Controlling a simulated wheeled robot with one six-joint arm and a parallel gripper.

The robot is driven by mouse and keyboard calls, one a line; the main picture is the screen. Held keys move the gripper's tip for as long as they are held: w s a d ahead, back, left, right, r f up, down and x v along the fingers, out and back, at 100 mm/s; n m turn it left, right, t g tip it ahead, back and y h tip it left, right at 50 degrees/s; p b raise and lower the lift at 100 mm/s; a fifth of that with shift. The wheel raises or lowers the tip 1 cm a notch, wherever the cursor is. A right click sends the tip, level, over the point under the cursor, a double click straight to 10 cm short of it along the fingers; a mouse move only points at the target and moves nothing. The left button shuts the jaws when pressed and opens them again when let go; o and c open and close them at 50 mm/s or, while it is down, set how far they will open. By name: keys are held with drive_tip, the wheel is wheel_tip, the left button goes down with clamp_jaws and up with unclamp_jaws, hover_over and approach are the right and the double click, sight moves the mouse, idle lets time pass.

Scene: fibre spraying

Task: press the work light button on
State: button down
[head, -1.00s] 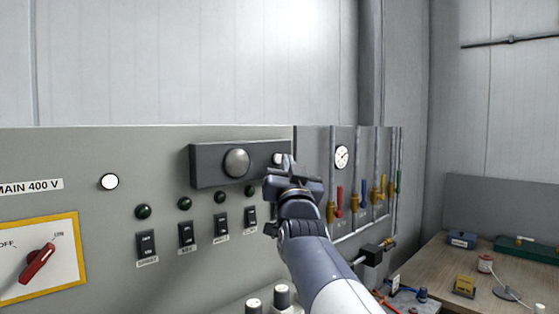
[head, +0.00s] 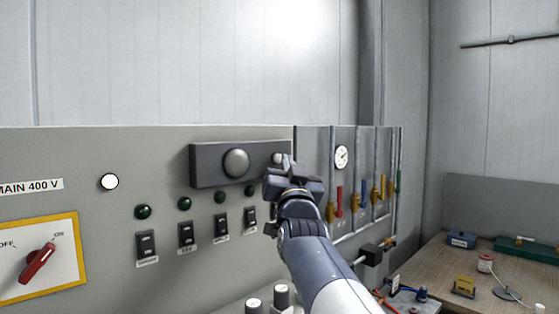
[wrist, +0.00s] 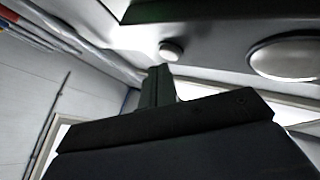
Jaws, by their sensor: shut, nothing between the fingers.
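A dark grey box (head: 211,173) on the panel carries a large pale dome (head: 236,163) and a small pale button (head: 277,158) near its right end. No label naming the work light is readable. The wrist view shows the small button (wrist: 171,51) and part of the dome (wrist: 288,58). My gripper (head: 284,161) is shut and empty, its tips close beside the small button and partly covering it in the head view. In the wrist view, the finger tips (wrist: 160,70) are just below the button; whether they touch it I cannot tell.
Several rocker switches (head: 186,235) with dark green lamps (head: 144,212) sit below the box. A red rotary switch (head: 37,264) is at left. Pipes with coloured valve handles (head: 339,200) and a gauge (head: 341,157) are right of my gripper. A cluttered wooden bench (head: 430,262) stands at right.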

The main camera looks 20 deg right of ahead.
drive_tip(key=shift+w, duration=0.15)
idle(0.3)
drive_tip(key=shift+w+a, duration=0.15)
drive_tip(key=shift+w, duration=0.15)
drive_tip(key=shift+s+f+b, duration=0.1)
drive_tip(key=shift+s+b, duration=0.1)
drive_tip(key=shift+b, duration=0.2)
drive_tip(key=shift+s, duration=0.3)
drive_tip(key=s+d+b, duration=0.2)
drive_tip(key=s+b, duration=0.2)
drive_tip(key=s, duration=0.1)
drive_tip(key=shift+s+d, duration=0.15)
drive_tip(key=shift+s, duration=0.15)
